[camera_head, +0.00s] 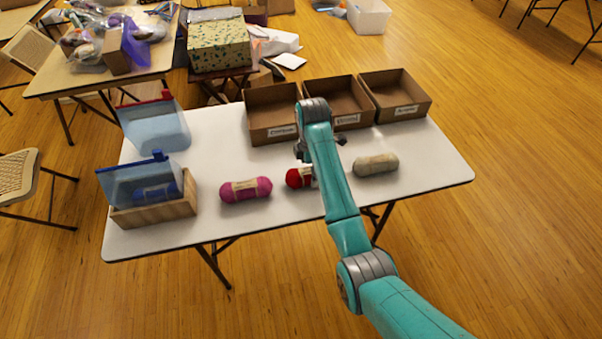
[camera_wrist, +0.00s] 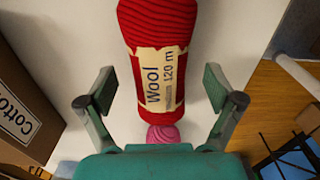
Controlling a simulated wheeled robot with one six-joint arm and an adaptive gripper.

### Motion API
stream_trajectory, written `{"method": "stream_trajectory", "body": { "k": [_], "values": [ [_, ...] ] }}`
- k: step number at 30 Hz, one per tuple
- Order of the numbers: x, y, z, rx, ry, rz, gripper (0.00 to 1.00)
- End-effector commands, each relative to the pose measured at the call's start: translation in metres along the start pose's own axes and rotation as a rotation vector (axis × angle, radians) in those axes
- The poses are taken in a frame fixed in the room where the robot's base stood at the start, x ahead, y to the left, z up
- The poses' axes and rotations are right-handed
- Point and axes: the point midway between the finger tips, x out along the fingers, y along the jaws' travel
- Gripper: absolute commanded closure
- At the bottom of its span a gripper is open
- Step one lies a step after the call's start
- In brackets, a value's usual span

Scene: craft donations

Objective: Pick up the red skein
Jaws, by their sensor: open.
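The red skein (camera_head: 298,178) lies on the white table, partly hidden behind my arm in the head view. In the wrist view the red skein (camera_wrist: 155,30) fills the top middle, with a paper label reading "Wool 120 m". My gripper (camera_wrist: 158,88) is open, with one finger on each side of the label end of the skein. The fingers do not appear to touch it. In the head view my gripper (camera_head: 320,146) is above the table near the skein, its fingertips partly hidden by the arm.
A pink skein (camera_head: 246,189) lies left of the red one and a grey-beige skein (camera_head: 376,165) lies right. Several open cardboard boxes (camera_head: 271,131) with labels stand along the back. The table's (camera_head: 290,211) front strip is clear.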

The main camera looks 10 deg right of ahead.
Motion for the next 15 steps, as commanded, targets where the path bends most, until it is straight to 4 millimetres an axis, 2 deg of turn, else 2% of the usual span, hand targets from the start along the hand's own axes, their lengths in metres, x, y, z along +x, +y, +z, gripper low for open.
{"method": "stream_trajectory", "body": {
  "k": [3,10,11,15],
  "values": [
    [0.0142,-0.0069,0.0082,0.001,0.000,0.000,0.09],
    [0.0163,-0.0076,0.0095,0.000,0.000,0.002,0.09],
    [0.0163,-0.0075,0.0094,0.000,0.000,0.001,0.11],
    [0.0162,-0.0075,0.0093,-0.001,0.000,0.001,0.46]
  ]
}}
